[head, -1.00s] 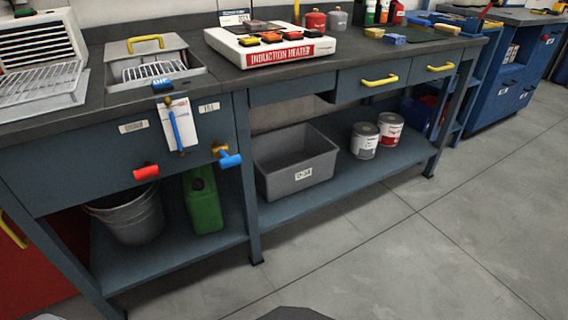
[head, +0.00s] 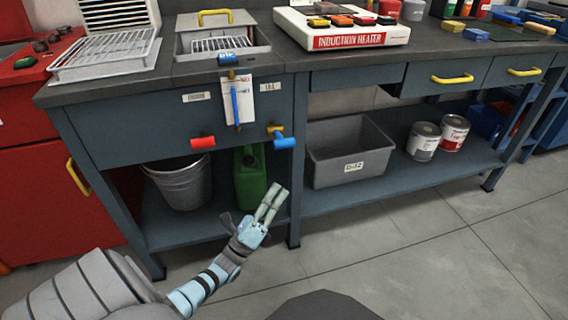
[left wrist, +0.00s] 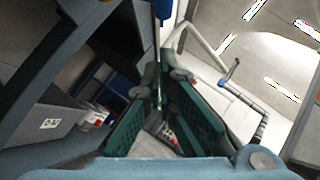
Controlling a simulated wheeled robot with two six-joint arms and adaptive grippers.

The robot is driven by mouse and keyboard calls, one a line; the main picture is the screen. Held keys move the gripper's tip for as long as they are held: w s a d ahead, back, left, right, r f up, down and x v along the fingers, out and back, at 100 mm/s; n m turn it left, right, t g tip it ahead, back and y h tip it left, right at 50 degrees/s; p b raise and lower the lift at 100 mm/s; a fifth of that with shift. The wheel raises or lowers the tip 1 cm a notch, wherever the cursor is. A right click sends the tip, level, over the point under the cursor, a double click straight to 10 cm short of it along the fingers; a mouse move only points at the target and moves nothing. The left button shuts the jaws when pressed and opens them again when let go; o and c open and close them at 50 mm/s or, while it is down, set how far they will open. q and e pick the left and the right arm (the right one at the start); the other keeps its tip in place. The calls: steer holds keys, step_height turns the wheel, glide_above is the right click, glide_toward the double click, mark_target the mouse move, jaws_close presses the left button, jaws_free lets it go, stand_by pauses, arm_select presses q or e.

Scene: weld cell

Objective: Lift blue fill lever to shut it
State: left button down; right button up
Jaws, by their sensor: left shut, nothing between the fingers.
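The blue fill lever (head: 284,142) sticks out to the right from a brass valve under the right-hand label on the bench front. It looks roughly level. My left gripper (head: 275,192) is below the lever and apart from it, in front of the lower shelf, its fingers pointing up. It is shut and empty. In the left wrist view its green-padded fingers (left wrist: 160,95) are close together. A blue piece shows at the top edge there; I cannot tell if it is the lever. My right gripper is not in view.
A red handle (head: 202,142) sits left of the fill lever. A blue upright rod (head: 235,104) hangs before a white card. A bucket (head: 180,183), a green can (head: 250,178) and a grey bin (head: 350,152) stand on the shelf. Floor in front is clear.

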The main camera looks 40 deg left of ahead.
mark_target(279, 136)
arm_select(q)
steer(key=w+a+r, duration=0.1)
steer(key=w+r, duration=0.4)
steer(key=r, duration=0.1)
steer(key=shift+w+a, duration=0.15)
steer(key=shift+a, duration=0.1)
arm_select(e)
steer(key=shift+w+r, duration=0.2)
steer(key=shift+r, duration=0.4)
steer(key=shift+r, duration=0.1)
